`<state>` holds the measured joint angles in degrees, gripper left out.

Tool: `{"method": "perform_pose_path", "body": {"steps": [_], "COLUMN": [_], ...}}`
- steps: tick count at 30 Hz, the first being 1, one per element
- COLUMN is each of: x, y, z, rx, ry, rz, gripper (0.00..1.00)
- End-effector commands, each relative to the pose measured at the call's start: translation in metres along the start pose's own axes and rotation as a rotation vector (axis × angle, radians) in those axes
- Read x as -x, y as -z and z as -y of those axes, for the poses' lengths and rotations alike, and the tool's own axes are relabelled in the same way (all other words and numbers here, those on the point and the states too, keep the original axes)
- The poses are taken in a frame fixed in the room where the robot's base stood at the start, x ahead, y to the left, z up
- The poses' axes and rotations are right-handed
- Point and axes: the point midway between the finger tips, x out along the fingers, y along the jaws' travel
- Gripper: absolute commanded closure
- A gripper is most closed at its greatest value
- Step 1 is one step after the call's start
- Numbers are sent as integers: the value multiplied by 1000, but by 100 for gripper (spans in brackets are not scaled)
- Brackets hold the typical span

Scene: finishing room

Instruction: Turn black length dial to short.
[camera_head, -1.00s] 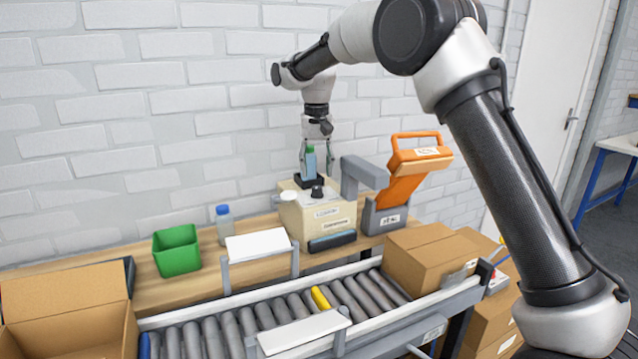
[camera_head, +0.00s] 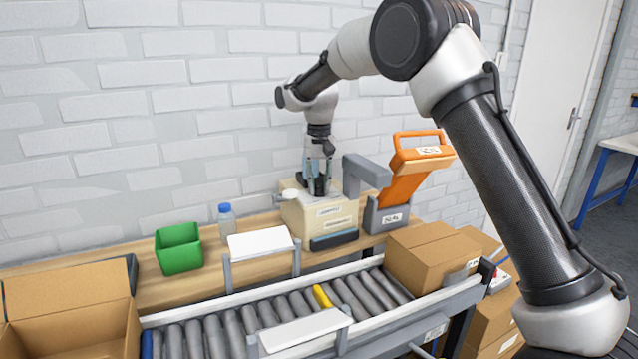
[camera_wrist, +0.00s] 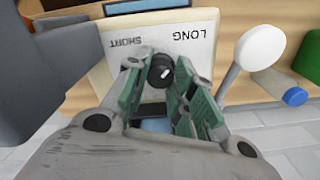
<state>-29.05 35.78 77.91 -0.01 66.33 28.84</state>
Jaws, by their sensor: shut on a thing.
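The black length dial (camera_wrist: 161,72) sits on the cream top of the tape machine (camera_head: 322,217). In the wrist view my gripper (camera_wrist: 156,66) is shut on it, with a green-padded finger on each side. The word SHORT (camera_wrist: 126,42) is printed to the left. Both words look upside down. In the head view my gripper (camera_head: 317,190) points down onto the machine top, and its fingers hide the dial.
A white round-ended lever (camera_wrist: 258,52) stands beside the machine top. An orange-handled device (camera_head: 415,160) is to the right. A bottle (camera_head: 226,222) and a green bin (camera_head: 179,249) stand left on the bench. A roller conveyor (camera_head: 285,306) with cartons runs in front.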

Motion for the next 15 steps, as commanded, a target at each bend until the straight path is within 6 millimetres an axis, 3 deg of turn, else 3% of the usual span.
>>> {"method": "perform_pose_path", "body": {"steps": [8,15], "x": [0,0], "y": [0,0], "z": [0,0], "rx": [35,167], "ry": [0,0], "rz": [0,0], "gripper": [99,99]}}
